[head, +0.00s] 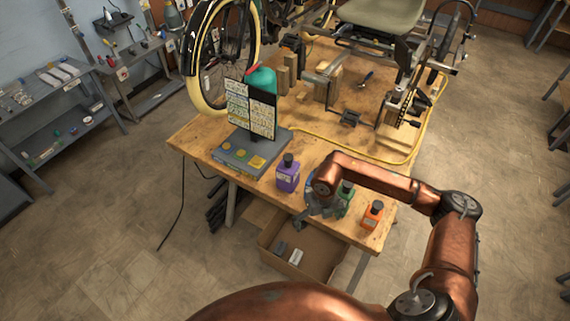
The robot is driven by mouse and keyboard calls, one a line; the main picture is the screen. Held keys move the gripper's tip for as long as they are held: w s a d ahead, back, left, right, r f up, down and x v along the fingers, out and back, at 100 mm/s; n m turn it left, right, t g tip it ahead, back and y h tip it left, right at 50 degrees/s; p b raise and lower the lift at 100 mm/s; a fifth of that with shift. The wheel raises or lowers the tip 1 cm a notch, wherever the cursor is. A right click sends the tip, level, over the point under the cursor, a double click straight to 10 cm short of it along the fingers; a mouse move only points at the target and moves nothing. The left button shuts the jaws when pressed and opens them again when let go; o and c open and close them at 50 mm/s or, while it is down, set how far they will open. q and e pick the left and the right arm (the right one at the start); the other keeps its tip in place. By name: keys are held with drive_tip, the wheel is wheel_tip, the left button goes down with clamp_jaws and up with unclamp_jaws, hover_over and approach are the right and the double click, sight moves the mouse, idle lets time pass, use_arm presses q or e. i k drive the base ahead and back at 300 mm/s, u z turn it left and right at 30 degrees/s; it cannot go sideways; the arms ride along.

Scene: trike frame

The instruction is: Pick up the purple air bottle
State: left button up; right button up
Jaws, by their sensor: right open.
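The purple air bottle (287,177) stands upright with its dark cap on top, near the front edge of the wooden workbench (206,128). My right gripper (304,217) is open, at the bench's front edge, just right of the purple bottle and a little nearer to me. It looks empty and apart from the bottle. Its fingers are small and dark here. My left gripper is not in view.
A green bottle (345,197), partly behind my right arm, and an orange bottle (372,215) stand to the right. A button box (240,158) with a card panel stands left of the purple bottle. An open cardboard box (326,259) sits below the bench edge.

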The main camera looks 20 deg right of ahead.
sight(287, 170)
drive_tip(key=i, duration=1.05)
